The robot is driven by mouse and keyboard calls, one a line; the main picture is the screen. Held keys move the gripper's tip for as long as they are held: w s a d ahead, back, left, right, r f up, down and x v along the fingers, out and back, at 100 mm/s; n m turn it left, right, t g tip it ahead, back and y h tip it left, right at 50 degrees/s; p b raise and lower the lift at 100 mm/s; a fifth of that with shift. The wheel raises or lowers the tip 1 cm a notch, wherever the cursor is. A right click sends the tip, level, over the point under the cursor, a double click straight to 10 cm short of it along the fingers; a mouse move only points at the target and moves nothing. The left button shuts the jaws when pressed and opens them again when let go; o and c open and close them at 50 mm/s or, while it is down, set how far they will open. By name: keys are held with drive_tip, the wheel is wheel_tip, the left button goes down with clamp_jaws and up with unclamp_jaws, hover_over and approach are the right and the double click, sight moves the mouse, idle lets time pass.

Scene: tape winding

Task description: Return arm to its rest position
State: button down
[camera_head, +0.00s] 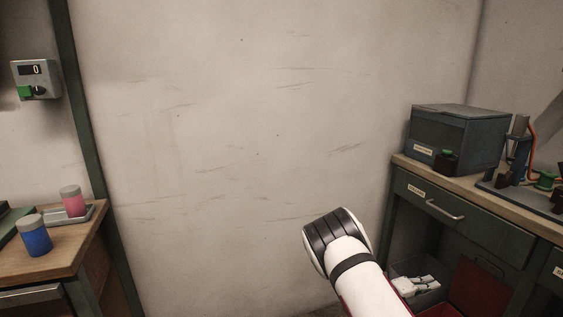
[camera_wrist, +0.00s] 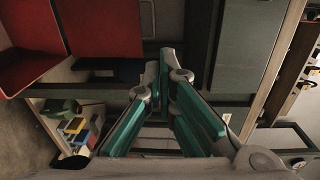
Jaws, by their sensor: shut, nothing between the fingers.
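My white arm with a black joint shows at the lower middle of the head view, in front of the bare wall. My gripper (camera_wrist: 166,72) is in the wrist view, with green finger pads and grey links. Its fingertips meet at the top and nothing is between them. In the head view the gripper cannot be made out for certain.
At the right stands a workbench (camera_head: 436,207) with a grey-blue box (camera_head: 455,136) on top and a bin (camera_head: 416,284) below. At the left, a table (camera_head: 70,250) carries a blue jar (camera_head: 35,238) and a pink jar (camera_head: 73,203). A control box (camera_head: 36,79) hangs on the wall.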

drive_tip(key=s+a+r+m+g+y, duration=0.2)
drive_tip(key=s+r+m+g+y, duration=0.15)
drive_tip(key=s+r+m, duration=0.75)
drive_tip(key=s+a+r+m+g+y, duration=0.25)
drive_tip(key=s+r+m+g, duration=0.25)
drive_tip(key=s+r+m, duration=0.6)
drive_tip(key=s+a+r+m+t+y, duration=0.1)
drive_tip(key=s+a+r+m+y, duration=0.2)
drive_tip(key=s+a+m, duration=0.4)
drive_tip(key=s+a+r+m+t+y, duration=0.1)
drive_tip(key=s+a+r+m+y, duration=0.3)
drive_tip(key=s+a, duration=0.45)
drive_tip(key=s+a+r+m+t+y, duration=0.1)
drive_tip(key=s+a+r+m+y, duration=0.15)
drive_tip(key=s+a+m, duration=0.55)
drive_tip(key=d+r+t+p, duration=0.2)
drive_tip(key=r+p, duration=1.1)
drive_tip(key=s+d+r+n+t+p, duration=0.1)
drive_tip(key=r+t+p, duration=0.1)
drive_tip(key=r+p, duration=1)
drive_tip(key=shift+s+d+r+n+y+p, duration=0.3)
drive_tip(key=shift+d+r+y+p, duration=0.1)
drive_tip(key=shift+r, duration=0.35)
